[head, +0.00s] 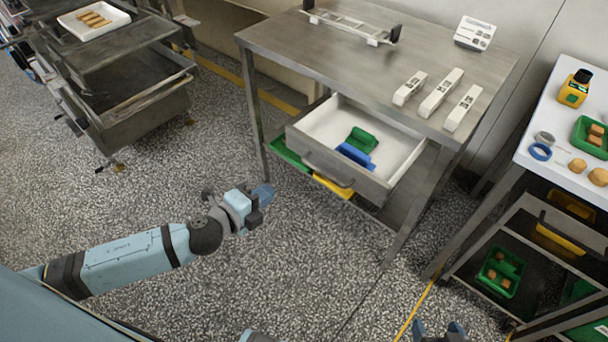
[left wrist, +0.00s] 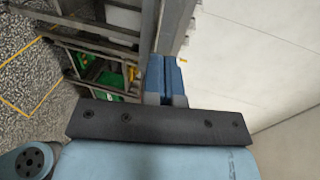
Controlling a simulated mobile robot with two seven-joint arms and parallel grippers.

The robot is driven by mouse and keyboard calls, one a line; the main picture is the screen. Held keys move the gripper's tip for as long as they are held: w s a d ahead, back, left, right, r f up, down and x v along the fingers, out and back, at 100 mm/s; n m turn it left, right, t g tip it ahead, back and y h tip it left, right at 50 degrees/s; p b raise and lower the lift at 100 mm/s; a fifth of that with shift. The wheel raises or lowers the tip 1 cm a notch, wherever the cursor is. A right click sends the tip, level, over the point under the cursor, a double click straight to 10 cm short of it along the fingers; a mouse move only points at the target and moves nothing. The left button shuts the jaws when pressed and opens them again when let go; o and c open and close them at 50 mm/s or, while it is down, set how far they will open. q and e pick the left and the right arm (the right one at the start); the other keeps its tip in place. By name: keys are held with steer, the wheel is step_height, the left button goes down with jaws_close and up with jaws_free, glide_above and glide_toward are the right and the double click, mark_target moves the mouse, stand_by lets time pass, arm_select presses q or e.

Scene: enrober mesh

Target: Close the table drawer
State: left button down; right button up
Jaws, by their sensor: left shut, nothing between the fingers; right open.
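The table drawer (head: 305,147) stands pulled out from under the steel table (head: 340,65) in the head view. It has a white inside and a dark handle (head: 328,172) on its front. A green item (head: 363,138) and a blue item (head: 355,155) lie in it. My left gripper (head: 265,195) is shut and empty, in front of and to the left of the drawer, apart from it. Its shut blue fingers also show in the left wrist view (left wrist: 165,78). My right gripper (head: 440,328) is open at the bottom edge, partly cut off.
Below the drawer are green and yellow bins (head: 334,187). A steel cart (head: 125,85) with a white tray stands at the left. A white-topped table (head: 535,150) with shelves stands at the right. The speckled floor before the drawer is clear.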

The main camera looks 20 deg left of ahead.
mark_target(309, 164)
arm_select(q)
steer(key=x, duration=1.3)
arm_select(e)
steer(key=shift+f, duration=0.15)
arm_select(q)
steer(key=shift+a, duration=0.1)
steer(key=shift+w, duration=0.1)
steer(key=shift+w+d+r, duration=0.1)
steer(key=shift+w+d, duration=0.15)
steer(key=shift+w, duration=0.3)
steer(key=r+x, duration=0.1)
steer(key=x, duration=0.5)
steer(key=r+x, duration=0.1)
steer(key=x, duration=0.5)
steer(key=r+b+x, duration=0.1)
steer(key=x, duration=0.5)
steer(key=shift+w+d+r, duration=0.15)
steer(key=shift+w, duration=0.65)
steer(key=shift+w+d, duration=0.2)
steer(key=shift+w, duration=0.45)
steer(key=shift+w+r, duration=0.1)
steer(key=shift+r, duration=0.25)
arm_select(e)
steer(key=shift+s+a+f, duration=0.1)
steer(key=shift+s+f, duration=0.05)
steer(key=shift+f, duration=0.05)
